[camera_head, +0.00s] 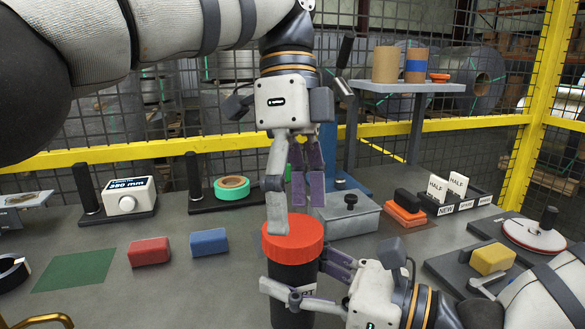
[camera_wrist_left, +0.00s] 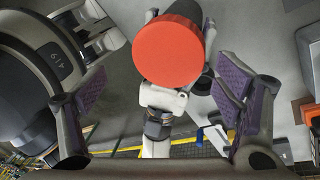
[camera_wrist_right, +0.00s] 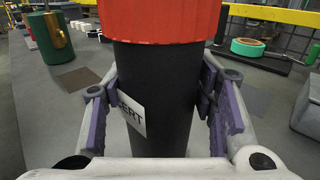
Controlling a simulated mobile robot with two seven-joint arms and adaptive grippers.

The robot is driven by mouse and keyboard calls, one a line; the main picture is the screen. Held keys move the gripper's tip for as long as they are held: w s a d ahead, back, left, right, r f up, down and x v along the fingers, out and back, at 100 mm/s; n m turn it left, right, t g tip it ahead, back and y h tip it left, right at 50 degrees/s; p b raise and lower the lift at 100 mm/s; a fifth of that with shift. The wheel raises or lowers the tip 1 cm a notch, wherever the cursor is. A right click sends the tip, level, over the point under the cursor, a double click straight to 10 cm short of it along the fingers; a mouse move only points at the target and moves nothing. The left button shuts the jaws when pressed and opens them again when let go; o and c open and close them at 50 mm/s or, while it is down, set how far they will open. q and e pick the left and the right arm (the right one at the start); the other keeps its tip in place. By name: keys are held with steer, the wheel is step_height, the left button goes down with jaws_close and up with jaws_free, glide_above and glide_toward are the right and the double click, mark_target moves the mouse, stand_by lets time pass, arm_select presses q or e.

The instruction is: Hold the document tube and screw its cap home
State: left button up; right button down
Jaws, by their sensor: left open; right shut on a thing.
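The document tube (camera_head: 291,287) is a black upright cylinder with a white label; it also fills the right wrist view (camera_wrist_right: 160,100). Its red cap (camera_head: 292,238) sits on top, and shows from above in the left wrist view (camera_wrist_left: 168,50) and from the side in the right wrist view (camera_wrist_right: 160,18). My right gripper (camera_head: 312,280) is shut around the black tube below the cap, one finger pad on each side. My left gripper (camera_head: 295,205) points down above the cap, fingers spread and empty. Whether the cap is seated on its thread cannot be told.
A red block (camera_head: 150,252) and a blue block (camera_head: 209,242) lie left of the tube, near a green mat (camera_head: 75,270). A grey lidded box (camera_head: 345,214) stands close behind right. A yellow block (camera_head: 492,259) sits at right. Mesh fence stands behind the bench.

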arm_select(q)
steer(key=n, duration=0.4)
steer(key=shift+r, duration=0.35)
steer(key=n, duration=0.3)
steer(key=shift+d+r+n+t, duration=0.1)
steer(key=shift+r+n+t, duration=0.2)
steer(key=shift+t, duration=0.1)
steer(key=n, duration=0.4)
steer(key=shift+r, duration=0.3)
steer(key=n, duration=0.3)
steer(key=shift+r+n+t, duration=0.25)
steer(key=shift+n+t, duration=0.15)
steer(key=n, duration=0.3)
steer(key=shift+r+n, duration=0.25)
steer(key=shift+n, duration=0.05)
steer(key=n, duration=0.4)
steer(key=shift+r+t, duration=0.3)
steer(key=shift+r, duration=0.05)
steer(key=n, duration=0.3)
steer(key=shift+r+y, duration=0.25)
steer(key=shift+y, duration=0.05)
steer(key=n, duration=0.3)
steer(key=shift+a+r+t, duration=0.2)
steer(key=shift+t, duration=0.1)
steer(key=n, duration=0.5)
steer(key=shift+r, duration=0.35)
